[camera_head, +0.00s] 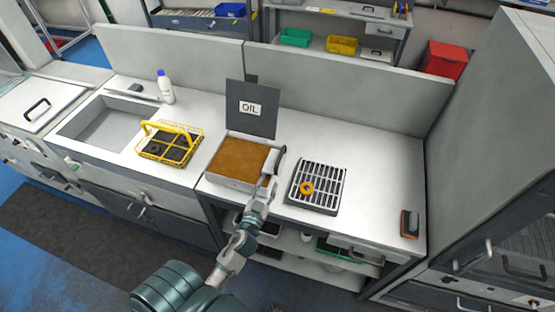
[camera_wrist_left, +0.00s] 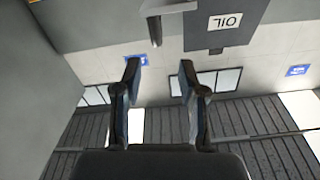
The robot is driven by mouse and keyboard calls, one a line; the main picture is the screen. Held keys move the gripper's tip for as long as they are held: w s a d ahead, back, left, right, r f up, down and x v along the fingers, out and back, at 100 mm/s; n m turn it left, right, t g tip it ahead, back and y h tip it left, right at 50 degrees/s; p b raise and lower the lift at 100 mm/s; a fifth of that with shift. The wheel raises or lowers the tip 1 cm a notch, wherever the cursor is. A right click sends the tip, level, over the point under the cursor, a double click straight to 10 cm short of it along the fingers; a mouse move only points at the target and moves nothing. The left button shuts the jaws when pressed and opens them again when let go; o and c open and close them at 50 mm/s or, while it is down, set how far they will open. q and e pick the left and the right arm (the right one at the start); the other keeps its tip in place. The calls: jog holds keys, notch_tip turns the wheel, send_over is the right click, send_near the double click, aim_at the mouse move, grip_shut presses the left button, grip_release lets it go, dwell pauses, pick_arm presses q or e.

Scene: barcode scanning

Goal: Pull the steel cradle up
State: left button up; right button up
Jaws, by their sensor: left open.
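A steel tray of brown oil (camera_head: 212,171) stands on the bench, with an upright dark panel (camera_head: 250,118) labelled OIL behind it. A grey metal handle (camera_head: 280,160), which looks like part of the steel cradle, rises at the tray's right end. The rest of the cradle cannot be made out. My left gripper (camera_head: 268,187) is at the tray's front right corner, close to the handle. In the left wrist view its fingers (camera_wrist_left: 160,72) are apart with nothing between them. A grey handle-like part (camera_wrist_left: 155,28) shows beyond them. My right gripper is out of view.
A slatted black rack (camera_head: 327,190) with an orange ring (camera_head: 306,188) lies right of the tray. A yellow basket (camera_head: 170,143) stands to the left, near a sink and a white bottle (camera_head: 166,88). An orange-black block (camera_head: 410,223) is at the right. Bench between rack and block is clear.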

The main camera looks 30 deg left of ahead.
aim_at(277, 166)
pick_arm(q)
jog(key=x, duration=0.3)
jog(key=p+x, duration=0.1)
jog(key=x, duration=0.6)
jog(key=shift+w+d, duration=0.3)
jog(key=shift+w, duration=0.15)
jog(key=shift+w+a, duration=0.25)
jog(key=shift+w, duration=0.3)
jog(key=shift+f, duration=0.1)
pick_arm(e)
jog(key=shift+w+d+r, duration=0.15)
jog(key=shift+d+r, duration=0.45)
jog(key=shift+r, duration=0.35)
pick_arm(q)
grip_shut()
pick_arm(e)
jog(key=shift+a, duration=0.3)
